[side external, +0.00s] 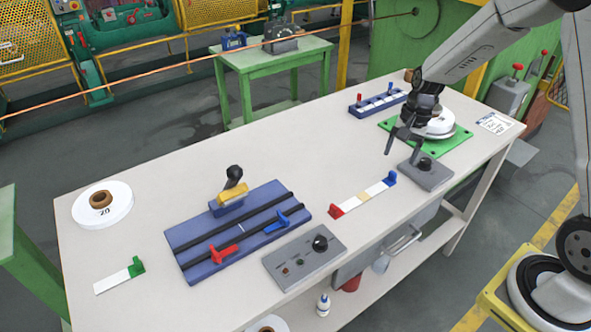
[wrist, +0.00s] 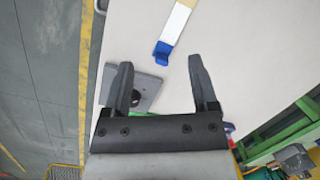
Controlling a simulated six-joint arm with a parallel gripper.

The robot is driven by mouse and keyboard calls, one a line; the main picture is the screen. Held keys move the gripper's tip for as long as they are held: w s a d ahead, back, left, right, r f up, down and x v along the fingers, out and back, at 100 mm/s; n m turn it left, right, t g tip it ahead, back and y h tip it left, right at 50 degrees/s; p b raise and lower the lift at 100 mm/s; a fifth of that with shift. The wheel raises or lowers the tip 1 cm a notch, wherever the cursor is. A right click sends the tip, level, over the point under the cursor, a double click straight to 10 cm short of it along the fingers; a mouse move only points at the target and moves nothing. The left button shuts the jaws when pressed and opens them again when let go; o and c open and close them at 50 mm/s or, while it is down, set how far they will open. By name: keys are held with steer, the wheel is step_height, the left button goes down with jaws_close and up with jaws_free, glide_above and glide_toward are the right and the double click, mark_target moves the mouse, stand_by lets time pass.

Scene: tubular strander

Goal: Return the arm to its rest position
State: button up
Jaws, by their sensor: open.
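My gripper (side external: 399,136) is above the right part of the white workbench (side external: 310,145), in front of the green plate (side external: 452,148) that bears a white disc (side external: 440,126). Its two dark fingers are apart with nothing between them; they also show in the wrist view (wrist: 157,85). In the wrist view this grey box (wrist: 147,88) is partly hidden behind the left finger.
A white strip with red and blue ends (side external: 360,196), a blue fixture (side external: 238,230), a grey control box (side external: 303,258) and a white spool (side external: 102,205) sit on the bench. A blue rack (side external: 378,101) is behind the gripper. The bench middle is clear. A taut copper-coloured wire runs behind.

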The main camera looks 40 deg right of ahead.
steer(key=s+a+r+n+t+h, duration=0.2)
steer(key=s+a+r+n, duration=0.1)
steer(key=s+a+n, duration=0.8)
steer(key=shift+s+n+t, duration=0.25)
steer(key=shift+n+t, duration=0.05)
steer(key=shift+n, duration=0.1)
steer(key=shift+r, duration=0.1)
stand_by(0.4)
